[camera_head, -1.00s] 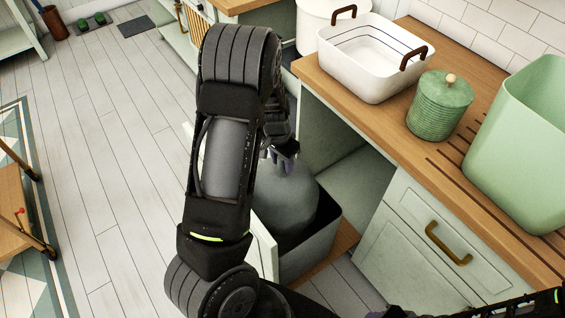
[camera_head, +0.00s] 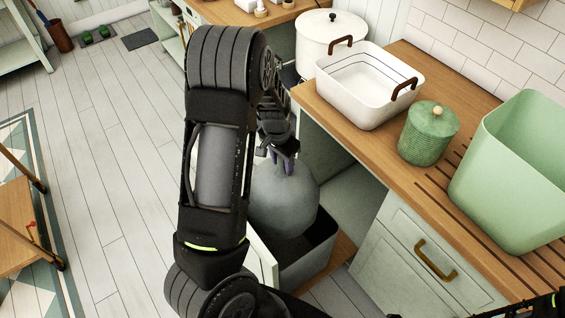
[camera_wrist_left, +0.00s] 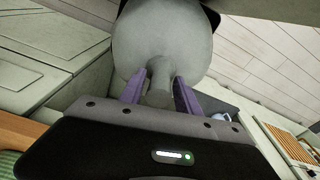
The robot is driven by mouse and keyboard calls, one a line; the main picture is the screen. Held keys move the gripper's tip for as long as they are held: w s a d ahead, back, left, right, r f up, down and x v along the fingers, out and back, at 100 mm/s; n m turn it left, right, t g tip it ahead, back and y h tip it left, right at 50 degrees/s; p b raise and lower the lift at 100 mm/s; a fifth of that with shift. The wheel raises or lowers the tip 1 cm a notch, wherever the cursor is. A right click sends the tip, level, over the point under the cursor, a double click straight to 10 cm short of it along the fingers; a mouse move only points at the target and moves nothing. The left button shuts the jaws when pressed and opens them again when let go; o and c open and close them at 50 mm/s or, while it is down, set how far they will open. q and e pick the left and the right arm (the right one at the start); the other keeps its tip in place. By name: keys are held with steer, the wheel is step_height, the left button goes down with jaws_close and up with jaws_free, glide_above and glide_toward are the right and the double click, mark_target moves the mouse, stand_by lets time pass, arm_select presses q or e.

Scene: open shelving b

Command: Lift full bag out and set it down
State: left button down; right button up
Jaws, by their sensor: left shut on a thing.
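The full bag (camera_head: 283,200) is a round grey sack with a narrow neck. My left gripper (camera_head: 284,166) is shut on its neck from above. In the left wrist view, the purple fingers (camera_wrist_left: 160,94) stand on either side of the neck, and the bag (camera_wrist_left: 165,35) hangs beyond them. The bag's bottom is still within or just above the dark grey bin (camera_head: 312,264) in the pulled-out cabinet drawer; my arm hides part of this. My right gripper is not in view; only a bit of the right arm shows at the lower right.
The pale plank floor (camera_head: 110,170) at the left is clear.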

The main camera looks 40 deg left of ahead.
arm_select(q)
step_height(320, 180, up, 33)
steer(key=shift+f, duration=0.2)
stand_by(1.5)
steer(key=shift+w+f, duration=0.1)
